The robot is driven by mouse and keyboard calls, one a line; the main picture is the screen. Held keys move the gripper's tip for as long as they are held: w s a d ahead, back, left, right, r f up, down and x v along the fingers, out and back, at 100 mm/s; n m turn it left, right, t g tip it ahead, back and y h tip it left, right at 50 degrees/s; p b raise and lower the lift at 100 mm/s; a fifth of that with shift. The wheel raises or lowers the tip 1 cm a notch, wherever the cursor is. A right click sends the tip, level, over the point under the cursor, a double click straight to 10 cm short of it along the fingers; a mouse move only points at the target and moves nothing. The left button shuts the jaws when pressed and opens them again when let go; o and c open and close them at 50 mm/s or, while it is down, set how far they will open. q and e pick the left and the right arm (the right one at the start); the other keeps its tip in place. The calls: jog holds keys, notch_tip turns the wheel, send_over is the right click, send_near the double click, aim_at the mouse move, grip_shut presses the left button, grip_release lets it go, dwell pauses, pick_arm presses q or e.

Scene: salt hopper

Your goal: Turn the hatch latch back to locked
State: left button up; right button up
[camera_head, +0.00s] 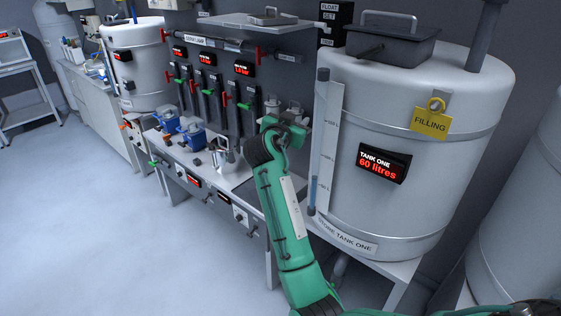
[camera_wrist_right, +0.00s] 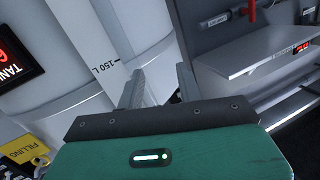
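The hatch (camera_head: 395,45) is a dark grey box-like lid with a pale bar handle on top of the white tank one (camera_head: 335,215). A short dark bar (camera_head: 369,53) at its near left side looks like the latch; I cannot tell whether it is locked. My right arm reaches up in front of the bench, left of the tank, below the hatch. Its fingers do not show clearly in the head view. In the right wrist view my right gripper (camera_wrist_right: 158,74) has its fingers apart with nothing between them. The hatch is not visible there. My left gripper is not in view.
A sight gauge (camera_head: 324,140) runs up the tank's left side. A red-lit display (camera_head: 383,163) and a yellow FILLING tag (camera_head: 430,120) are on its front. A bench (camera_head: 232,172) with valves and blue devices stands left. The floor (camera_head: 90,235) at left is clear.

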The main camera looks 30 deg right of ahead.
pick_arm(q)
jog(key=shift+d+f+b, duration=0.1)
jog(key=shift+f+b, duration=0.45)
pick_arm(e)
jog(key=w+a+f+n+y, duration=0.1)
jog(key=f+n, duration=0.1)
jog(key=f, duration=0.5)
jog(key=w+a+f+n+y, duration=0.1)
jog(key=w+a+f+n, duration=0.1)
jog(key=f, duration=0.5)
jog(key=shift+t+y, duration=0.3)
jog(key=shift+y, duration=0.1)
jog(key=shift+c, duration=1.4)
